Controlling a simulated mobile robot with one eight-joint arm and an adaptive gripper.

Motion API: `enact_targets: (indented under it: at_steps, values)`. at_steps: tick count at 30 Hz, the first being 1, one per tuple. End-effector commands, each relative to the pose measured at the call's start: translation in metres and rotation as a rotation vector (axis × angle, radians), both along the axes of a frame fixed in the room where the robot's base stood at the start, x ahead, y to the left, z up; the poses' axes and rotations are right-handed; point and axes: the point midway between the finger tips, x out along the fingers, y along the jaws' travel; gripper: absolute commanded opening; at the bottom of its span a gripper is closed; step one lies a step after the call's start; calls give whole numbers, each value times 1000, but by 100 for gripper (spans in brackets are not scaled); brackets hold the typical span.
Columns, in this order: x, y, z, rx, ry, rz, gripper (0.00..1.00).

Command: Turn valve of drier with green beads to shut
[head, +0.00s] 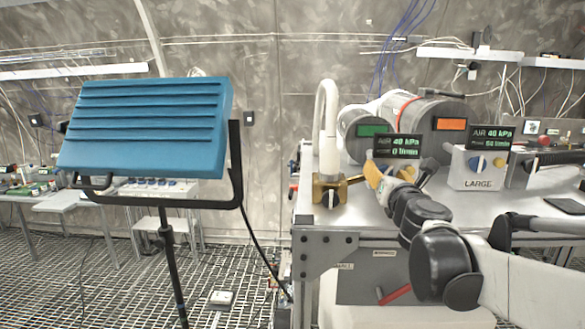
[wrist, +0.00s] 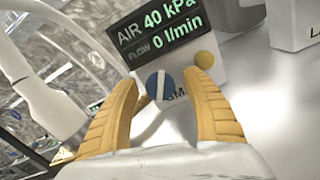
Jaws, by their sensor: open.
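The drier with a green bead window (head: 372,130) stands at the back of the bench. In front of it, a white valve box has a display (head: 397,146) reading AIR 40 kPa and 0 l/min. In the wrist view, its blue knob (wrist: 153,87) has a white bar that stands nearly upright in the picture. A yellow knob (wrist: 204,60) sits to its upper right. My gripper (wrist: 160,82) is open, its yellow fingers on either side of the blue knob; contact cannot be told. In the head view, my gripper (head: 376,176) partly hides this box.
A drier with an orange window (head: 451,124) stands to the right, behind a box labelled LARGE (head: 477,183) that reads 40 kPa. A brass fitting with a white pipe (head: 327,120) stands left of my gripper. A blue panel (head: 145,128) on a stand is farther left.

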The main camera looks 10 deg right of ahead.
Motion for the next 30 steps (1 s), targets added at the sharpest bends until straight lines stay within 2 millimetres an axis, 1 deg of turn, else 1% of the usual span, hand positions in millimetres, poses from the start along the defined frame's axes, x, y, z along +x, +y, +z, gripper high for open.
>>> enact_targets:
  at_steps: [5,8,9,10,11,22,26,30]
  values:
    - [0,0,0,0,0,0,56]
    - [0,0,0,0,0,0,27]
    - [0,0,0,0,0,0,15]
    - [0,0,0,0,0,0,6]
    - [0,0,0,0,0,0,3]
    - [0,0,0,15,-4,0,3]
    - [0,0,0,55,-15,1,3]
    - [0,-1,0,133,-37,2,3]
